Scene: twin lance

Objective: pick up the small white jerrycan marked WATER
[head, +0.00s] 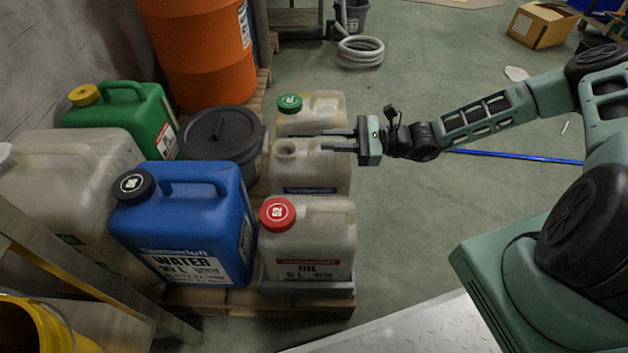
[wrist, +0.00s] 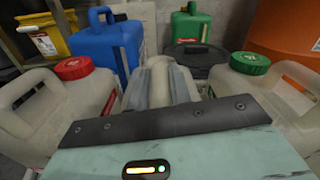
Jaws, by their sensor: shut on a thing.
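A small white jerrycan (head: 315,172) with an uncapped neck and a blue label band stands between two similar cans. The lower part of its label is hidden by the red-capped can, so I cannot read WATER on it. My gripper (head: 323,140) reaches in from the right over its top. In the wrist view my gripper (wrist: 158,88) has its two fingers either side of the pale handle (wrist: 157,78), shut on it. I cannot tell whether the can is clear of the pallet.
A red-capped OIL can (head: 310,240) stands in front, a green-capped can (head: 318,108) behind. To the left are a large blue WATER can (head: 190,225), a dark lidded bucket (head: 222,140) and a green can (head: 135,115).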

